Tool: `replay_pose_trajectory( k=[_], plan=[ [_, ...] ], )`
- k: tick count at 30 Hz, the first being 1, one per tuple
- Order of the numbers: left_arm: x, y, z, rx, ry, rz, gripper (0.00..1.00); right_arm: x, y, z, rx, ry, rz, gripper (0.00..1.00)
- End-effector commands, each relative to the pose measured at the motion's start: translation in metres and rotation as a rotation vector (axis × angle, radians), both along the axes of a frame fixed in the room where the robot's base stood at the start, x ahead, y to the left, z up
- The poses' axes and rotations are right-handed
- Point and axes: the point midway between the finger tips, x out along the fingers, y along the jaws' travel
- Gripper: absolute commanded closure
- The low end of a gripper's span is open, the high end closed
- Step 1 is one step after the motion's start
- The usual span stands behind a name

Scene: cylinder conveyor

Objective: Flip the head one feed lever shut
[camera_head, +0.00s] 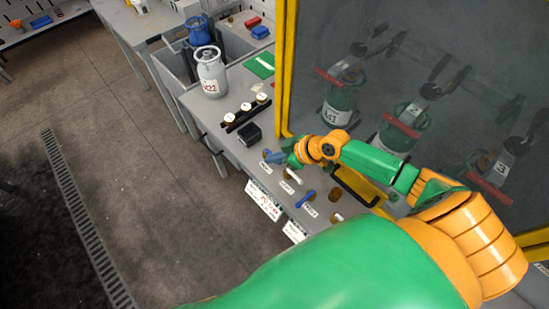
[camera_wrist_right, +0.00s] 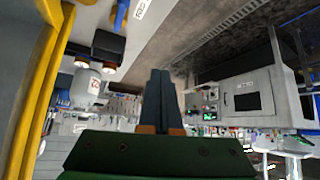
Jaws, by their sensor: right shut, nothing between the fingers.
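A row of feed levers is set along the grey bench front, each beside a small white label too small to read surely. The far lever (camera_head: 273,157) is blue and lies right by my right gripper (camera_head: 285,150), which partly covers it. I cannot tell whether they touch. A white lever (camera_head: 292,176) and another blue lever (camera_head: 305,198) follow toward the near end. In the right wrist view my right gripper (camera_wrist_right: 160,75) is shut and empty; a blue lever (camera_wrist_right: 121,15) shows at the top edge, apart from the fingertips. My left gripper is out of view.
A yellow-framed glass guard (camera_head: 283,70) stands right of the levers, with several green cylinders (camera_head: 402,128) behind it. A black box (camera_head: 249,134), a black rack (camera_head: 246,113) with knobs and a grey cylinder (camera_head: 211,74) stand farther along the bench.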

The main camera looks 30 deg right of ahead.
Motion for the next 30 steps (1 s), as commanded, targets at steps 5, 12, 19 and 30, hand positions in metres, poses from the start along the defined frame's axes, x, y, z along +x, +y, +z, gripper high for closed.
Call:
replay_pose_trajectory(
  k=[5, 12, 19, 30],
  plan=[
    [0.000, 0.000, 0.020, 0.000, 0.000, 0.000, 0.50, -0.036, 0.016, 0.016, 0.001, 0.002, 0.007, 1.00],
    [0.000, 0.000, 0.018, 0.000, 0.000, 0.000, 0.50, -0.064, 0.028, 0.029, 0.001, 0.002, 0.003, 1.00],
    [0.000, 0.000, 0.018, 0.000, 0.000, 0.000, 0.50, -0.068, 0.030, 0.032, 0.002, 0.000, 0.000, 1.00],
    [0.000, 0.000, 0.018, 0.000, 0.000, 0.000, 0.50, -0.067, 0.030, 0.032, 0.001, 0.001, 0.001, 1.00]
  ],
)
